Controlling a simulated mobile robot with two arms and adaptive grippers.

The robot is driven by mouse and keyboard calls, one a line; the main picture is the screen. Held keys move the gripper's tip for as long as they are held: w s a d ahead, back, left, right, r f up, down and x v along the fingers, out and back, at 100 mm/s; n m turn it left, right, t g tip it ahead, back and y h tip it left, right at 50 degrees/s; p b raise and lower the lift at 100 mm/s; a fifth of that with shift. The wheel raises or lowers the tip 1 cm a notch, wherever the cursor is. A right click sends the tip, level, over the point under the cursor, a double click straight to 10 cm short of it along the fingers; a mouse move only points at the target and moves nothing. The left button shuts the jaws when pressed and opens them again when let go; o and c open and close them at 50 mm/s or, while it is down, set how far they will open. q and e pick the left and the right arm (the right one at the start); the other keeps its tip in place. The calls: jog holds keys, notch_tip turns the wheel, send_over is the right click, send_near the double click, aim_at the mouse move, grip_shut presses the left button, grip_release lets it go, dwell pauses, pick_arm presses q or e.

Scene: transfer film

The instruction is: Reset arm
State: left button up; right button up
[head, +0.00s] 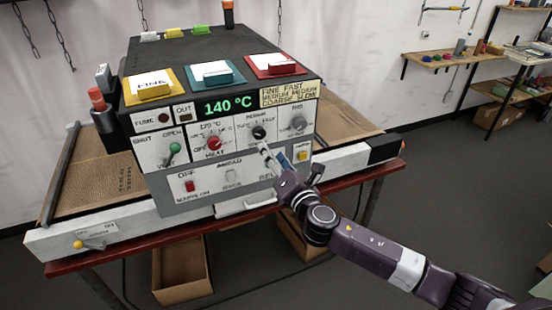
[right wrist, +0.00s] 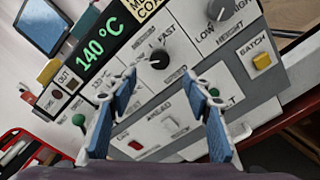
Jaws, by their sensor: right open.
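My right gripper (head: 275,160) is in front of the machine's grey control panel in the head view, below the black speed knob (head: 259,132). In the right wrist view its two blue-padded fingers (right wrist: 168,112) stand apart with nothing between them. The black knob (right wrist: 159,59) shows beyond and above the fingertips, apart from them. My right arm (head: 375,250) reaches in from the lower right. My left gripper is not in view.
The machine (head: 220,206) stands on a red-edged table (head: 190,241). A green display (head: 228,105) reads 140 °C. Nearby are a red heat knob (head: 214,143), a green vent lever (head: 174,149) and a yellow batch button (head: 302,155). Cardboard boxes (head: 181,285) sit below. Shelves (head: 440,62) stand at right.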

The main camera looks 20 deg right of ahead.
jog(key=shift+s, duration=0.8)
